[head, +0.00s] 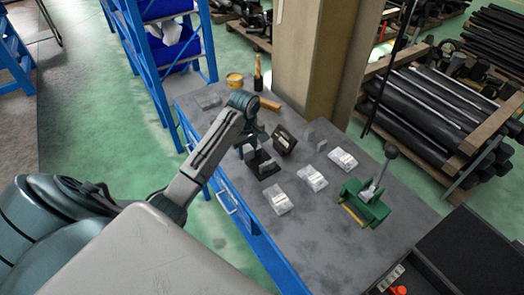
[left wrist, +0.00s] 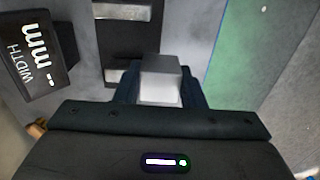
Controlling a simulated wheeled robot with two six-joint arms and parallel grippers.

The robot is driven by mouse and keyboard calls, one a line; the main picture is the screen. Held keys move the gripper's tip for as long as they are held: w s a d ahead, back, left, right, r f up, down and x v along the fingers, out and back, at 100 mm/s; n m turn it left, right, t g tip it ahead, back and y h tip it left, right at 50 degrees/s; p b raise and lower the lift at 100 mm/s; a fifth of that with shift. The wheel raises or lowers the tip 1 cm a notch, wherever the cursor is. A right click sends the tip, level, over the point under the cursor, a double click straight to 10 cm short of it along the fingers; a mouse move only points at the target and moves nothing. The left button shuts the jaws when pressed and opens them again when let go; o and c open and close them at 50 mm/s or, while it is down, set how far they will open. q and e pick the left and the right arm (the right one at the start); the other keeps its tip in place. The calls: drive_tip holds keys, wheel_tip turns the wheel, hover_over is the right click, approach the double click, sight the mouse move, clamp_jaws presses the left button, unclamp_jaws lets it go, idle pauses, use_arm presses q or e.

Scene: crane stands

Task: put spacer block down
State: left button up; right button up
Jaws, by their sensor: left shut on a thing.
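My left gripper (head: 257,152) is over the blue-edged workbench, at a black stand (head: 262,171). In the left wrist view the gripper (left wrist: 160,88) is shut on a grey spacer block (left wrist: 160,78), which shows between the two dark fingers. In the head view the block is mostly hidden by the gripper. The black stand (left wrist: 118,42) with pale metal pieces lies beyond and left of the block in the wrist view. I cannot tell whether the block touches it. My right gripper is not in view.
A black width display (head: 285,139) stands close by; it also shows in the wrist view (left wrist: 34,50). Several clear packets, such as one packet (head: 313,178), and a green press (head: 366,203) are to the right. A yellow tin (head: 235,80) is behind. The bench (head: 325,240) is bare in front.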

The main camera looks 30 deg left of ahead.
sight(262, 154)
use_arm(q)
drive_tip(key=shift+w+d+p, duration=0.45)
drive_tip(key=shift+w+d, duration=1.15)
wheel_tip(262, 154, down, 3)
drive_tip(key=shift+w+d+f+p, duration=0.1)
drive_tip(key=shift+p, duration=1.1)
drive_tip(key=shift+f, duration=0.35)
drive_tip(key=shift+f, duration=0.15)
drive_tip(key=o, duration=1.2)
drive_tip(key=shift+c, duration=0.2)
